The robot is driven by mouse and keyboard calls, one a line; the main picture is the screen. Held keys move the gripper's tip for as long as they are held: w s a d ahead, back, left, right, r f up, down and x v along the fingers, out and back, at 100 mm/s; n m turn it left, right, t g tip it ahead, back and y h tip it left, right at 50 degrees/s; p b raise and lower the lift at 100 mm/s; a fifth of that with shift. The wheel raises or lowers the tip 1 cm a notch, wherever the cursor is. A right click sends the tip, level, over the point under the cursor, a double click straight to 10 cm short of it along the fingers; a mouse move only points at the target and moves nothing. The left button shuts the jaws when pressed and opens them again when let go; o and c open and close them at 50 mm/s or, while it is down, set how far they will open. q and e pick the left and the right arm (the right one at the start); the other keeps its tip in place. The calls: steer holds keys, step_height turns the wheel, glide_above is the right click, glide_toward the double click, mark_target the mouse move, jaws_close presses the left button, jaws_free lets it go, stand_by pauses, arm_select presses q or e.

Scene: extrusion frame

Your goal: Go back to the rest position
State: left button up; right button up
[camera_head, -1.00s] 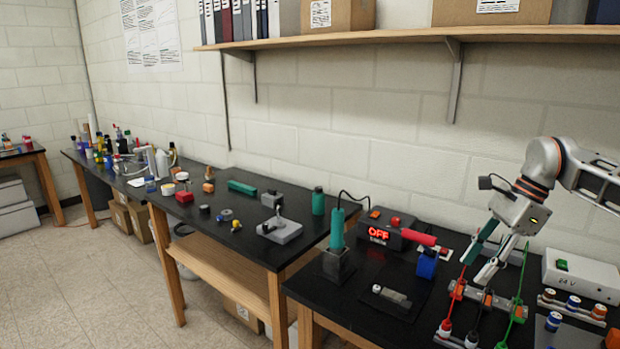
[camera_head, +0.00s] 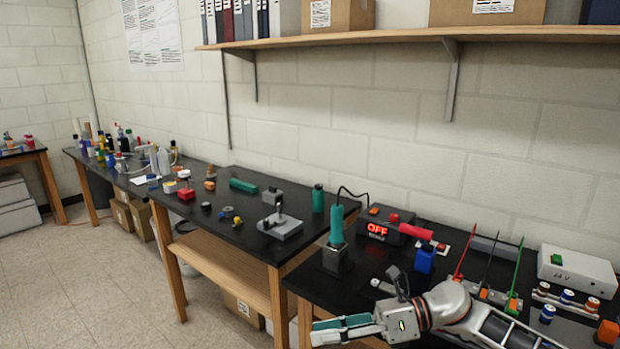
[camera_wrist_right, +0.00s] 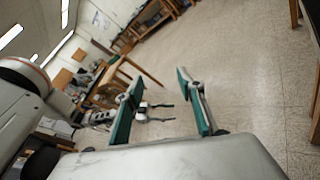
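My right gripper (camera_head: 316,331) is in front of the black bench's near edge in the head view, its fingers pointing left. In the right wrist view its two teal-lined fingers (camera_wrist_right: 159,83) stand apart with nothing held between them. My left gripper (camera_wrist_right: 160,112) shows small beyond them in the right wrist view; its two dark fingers look spread and empty. It is not in the head view.
The near black bench (camera_head: 303,284) carries a soldering iron in a stand (camera_head: 336,250), a station reading OFF (camera_head: 382,228), a blue container (camera_head: 425,259), a fixture with red, black and green wires (camera_head: 486,292) and a white power box (camera_head: 578,274). Open floor (camera_head: 110,290) lies left.

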steer(key=s+d+f+m+t+h, duration=0.3)
steer(key=f+m+t, duration=0.5)
steer(key=m, duration=0.9)
steer(key=s+d+f+m+t+h, duration=0.1)
steer(key=d+f+m+t+h, duration=0.5)
steer(key=m, duration=1)
steer(key=s+d+f+m+g+h, duration=0.1)
steer(key=s+d+f+m+h, duration=0.1)
steer(key=s+d+f+m, duration=0.3)
steer(key=s+d+f+m+g+h, duration=0.2)
steer(key=s+d+f+m, duration=0.3)
steer(key=s+f, duration=0.6)
step_height(320, 180, down, 2)
steer(key=shift+s+f+m+h, duration=0.2)
steer(key=shift+s+m+h, duration=0.1)
steer(key=shift+m, duration=0.1)
steer(key=shift+w, duration=0.1)
